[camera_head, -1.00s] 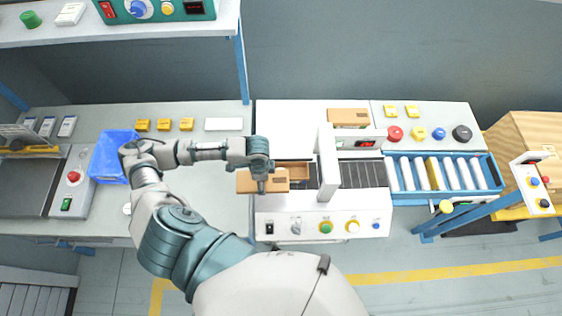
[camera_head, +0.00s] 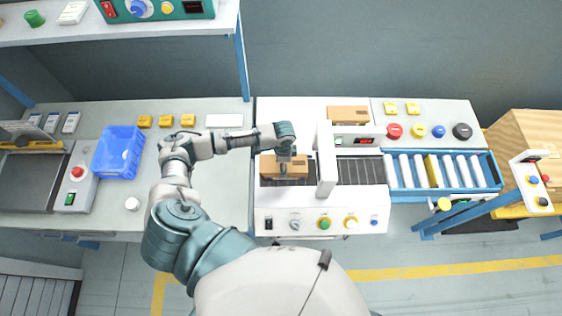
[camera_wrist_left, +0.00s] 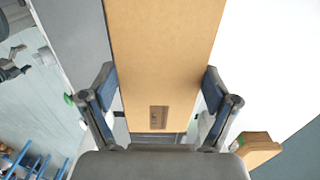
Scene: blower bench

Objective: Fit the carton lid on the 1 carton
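The carton lid (camera_head: 271,166) is a flat brown cardboard piece, over the open-topped carton at the left end of the sealing machine's conveyor. The lid covers nearly all of the carton, and I cannot tell whether it rests on it or hovers just above. My left gripper (camera_head: 284,178) points down over the lid. In the left wrist view the lid (camera_wrist_left: 165,60) fills the space between the fingers (camera_wrist_left: 158,92), which press against its two long sides. My right gripper is not in view.
The machine's white arch (camera_head: 326,160) stands just right of the lid. Another brown cardboard piece (camera_head: 347,114) lies behind on the white top. Rollers (camera_head: 440,172) lie right.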

